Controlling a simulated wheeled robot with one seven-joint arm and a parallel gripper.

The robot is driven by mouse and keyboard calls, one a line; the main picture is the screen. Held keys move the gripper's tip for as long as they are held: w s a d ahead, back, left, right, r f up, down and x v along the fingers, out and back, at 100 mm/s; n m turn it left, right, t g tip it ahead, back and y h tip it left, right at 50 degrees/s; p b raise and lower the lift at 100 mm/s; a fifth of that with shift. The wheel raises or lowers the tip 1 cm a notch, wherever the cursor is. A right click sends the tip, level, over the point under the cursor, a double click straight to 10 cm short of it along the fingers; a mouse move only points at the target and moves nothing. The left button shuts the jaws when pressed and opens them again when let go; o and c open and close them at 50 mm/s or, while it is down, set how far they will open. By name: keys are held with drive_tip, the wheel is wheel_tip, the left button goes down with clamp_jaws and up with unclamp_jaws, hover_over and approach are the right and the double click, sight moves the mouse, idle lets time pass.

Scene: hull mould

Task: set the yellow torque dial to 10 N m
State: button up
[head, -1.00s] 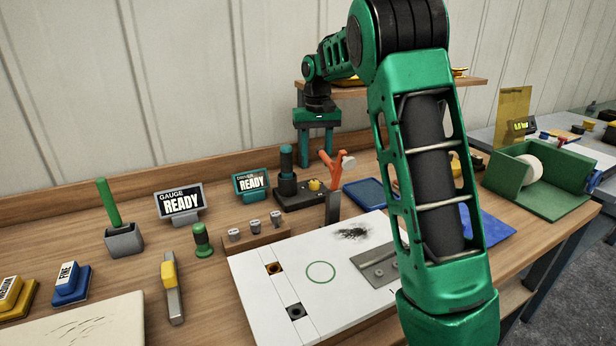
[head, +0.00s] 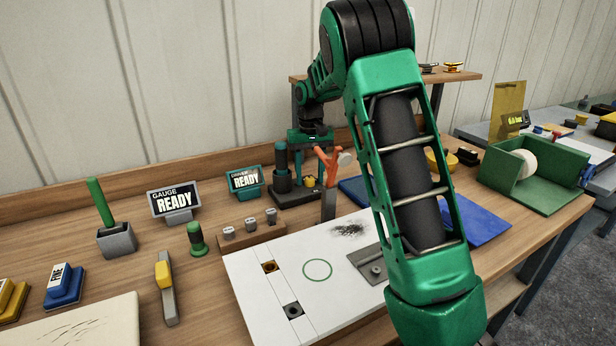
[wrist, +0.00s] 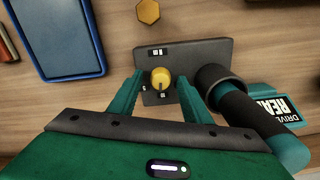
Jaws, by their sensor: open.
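The yellow torque dial (wrist: 160,77) sits on a dark base plate (wrist: 205,52) in the wrist view, with a small label above it and other small marks around it that are too small to read. My gripper (wrist: 158,80) is open, with one teal finger on each side of the dial and a gap to it. In the head view the dial (head: 310,182) shows on the driver's base below my gripper (head: 309,160). The dark driver (wrist: 240,100) stands in its round holder just right of my right finger in the wrist view.
The driver display (head: 245,181) reads READY, as does the gauge display (head: 174,203). A blue tray (wrist: 58,35) lies at upper left in the wrist view, near a yellow hexagonal piece (wrist: 148,12).

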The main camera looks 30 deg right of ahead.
sight(309, 178)
drive_tip(key=c, duration=1)
drive_tip(key=shift+n, duration=0.7)
drive_tip(key=shift+c, duration=0.2)
drive_tip(key=o, duration=1)
drive_tip(key=shift+o, duration=0.2)
wheel_tip(309, 178, up, 6)
drive_tip(key=shift+w+r, duration=0.1)
drive_tip(key=shift+r, duration=0.6)
